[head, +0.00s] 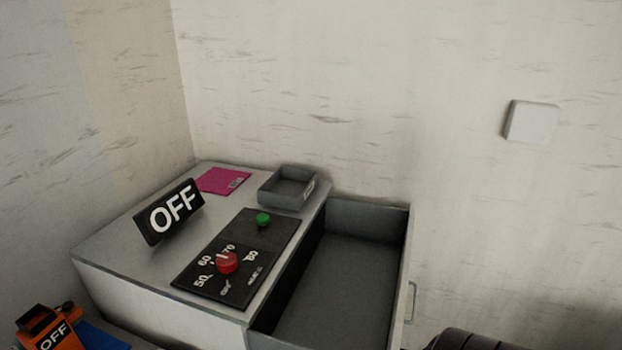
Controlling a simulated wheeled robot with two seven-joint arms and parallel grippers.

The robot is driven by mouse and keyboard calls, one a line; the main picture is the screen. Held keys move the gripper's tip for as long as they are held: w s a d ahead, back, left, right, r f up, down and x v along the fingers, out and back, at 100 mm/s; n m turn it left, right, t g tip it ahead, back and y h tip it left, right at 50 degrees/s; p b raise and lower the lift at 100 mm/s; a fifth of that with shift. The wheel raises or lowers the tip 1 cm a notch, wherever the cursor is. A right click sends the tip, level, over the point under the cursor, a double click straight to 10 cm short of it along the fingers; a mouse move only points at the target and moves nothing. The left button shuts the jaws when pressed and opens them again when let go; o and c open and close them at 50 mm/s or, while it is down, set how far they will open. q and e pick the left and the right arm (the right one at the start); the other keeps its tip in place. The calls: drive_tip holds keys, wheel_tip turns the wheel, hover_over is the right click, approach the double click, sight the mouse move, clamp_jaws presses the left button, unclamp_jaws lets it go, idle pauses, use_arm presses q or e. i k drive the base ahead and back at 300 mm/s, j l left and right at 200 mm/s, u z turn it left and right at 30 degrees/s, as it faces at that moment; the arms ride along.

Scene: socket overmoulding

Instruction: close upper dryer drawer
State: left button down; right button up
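The dryer (160,292) is a light grey cabinet with a black control panel on its top. Its upper drawer (398,262) is pulled out to the right, and its dark grey inside looks empty in the part that shows. A metal handle (412,302) is on the drawer's right-hand front. The near end of the drawer is cut off by the bottom of the picture. Neither of my grippers shows in the head view. A dark rounded shape at the bottom right is only partly in view.
On the dryer top are an "OFF" sign (174,212), a pink card (222,181), a small grey tray (266,196), a red dial (227,262) and a green button (263,220). An orange device (48,330) is at the lower left. A white box (531,122) is on the wall.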

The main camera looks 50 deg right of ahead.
sight(351, 294)
drive_tip(key=k+l+z, duration=0.15)
drive_tip(key=k+z, duration=0.2)
drive_tip(key=k, duration=0.3)
drive_tip(key=i+l+z, duration=0.15)
drive_tip(key=z, duration=0.35)
drive_tip(key=i+l+z, duration=0.15)
drive_tip(key=z, duration=0.35)
drive_tip(key=i+z, duration=0.2)
drive_tip(key=z, duration=0.3)
